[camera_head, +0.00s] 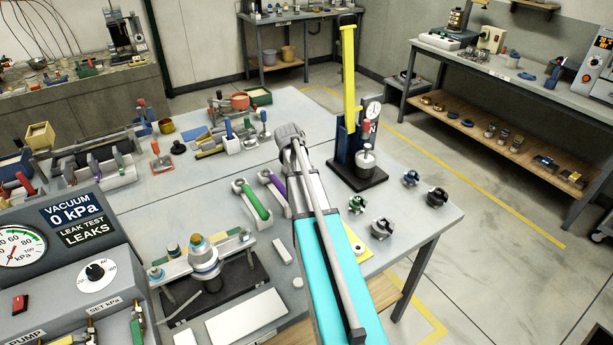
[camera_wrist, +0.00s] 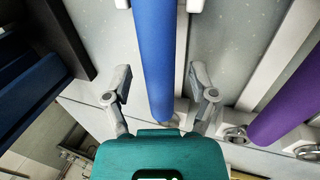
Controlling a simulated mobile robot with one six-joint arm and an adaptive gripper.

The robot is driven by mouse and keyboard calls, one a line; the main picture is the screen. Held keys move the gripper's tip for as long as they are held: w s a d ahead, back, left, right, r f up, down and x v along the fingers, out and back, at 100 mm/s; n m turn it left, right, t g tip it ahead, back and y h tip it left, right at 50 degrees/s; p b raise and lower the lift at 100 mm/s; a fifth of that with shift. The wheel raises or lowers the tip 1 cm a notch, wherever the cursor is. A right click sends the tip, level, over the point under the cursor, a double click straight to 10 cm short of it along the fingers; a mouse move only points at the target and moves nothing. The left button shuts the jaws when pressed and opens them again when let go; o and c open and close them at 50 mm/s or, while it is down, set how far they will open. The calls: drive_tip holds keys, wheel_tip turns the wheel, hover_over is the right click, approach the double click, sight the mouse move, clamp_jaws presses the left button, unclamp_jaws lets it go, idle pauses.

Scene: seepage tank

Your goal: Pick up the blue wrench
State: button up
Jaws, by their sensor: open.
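The blue wrench's handle (camera_wrist: 153,60) runs down the middle of the wrist view, with its near end close to my gripper's teal body. My gripper (camera_wrist: 160,82) is open, with one finger on each side of the blue handle and gaps visible on both sides. The wrench's far part runs out of the top of the wrist view. In the head view, my arm hides my gripper's fingers and the blue wrench. A purple-handled wrench (camera_wrist: 287,100) lies to the right in the wrist view; it shows in the head view too (camera_head: 273,186).
A green-handled wrench (camera_head: 256,200) lies left of the purple one. A dark-based press with a yellow lever (camera_head: 348,75) stands close right of my arm. The leak-test box (camera_head: 65,240) fills the lower left.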

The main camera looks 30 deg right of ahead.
clamp_jaws()
drive_tip(key=shift+r, duration=0.15)
idle(0.5)
drive_tip(key=shift+r+p, duration=1)
drive_tip(key=shift+p, duration=0.15)
drive_tip(key=s+a+r+p, duration=0.8)
drive_tip(key=s+r+p, duration=0.2)
drive_tip(key=s, duration=0.1)
drive_tip(key=shift+a+r+p, duration=0.35)
drive_tip(key=shift+a+p, duration=0.05)
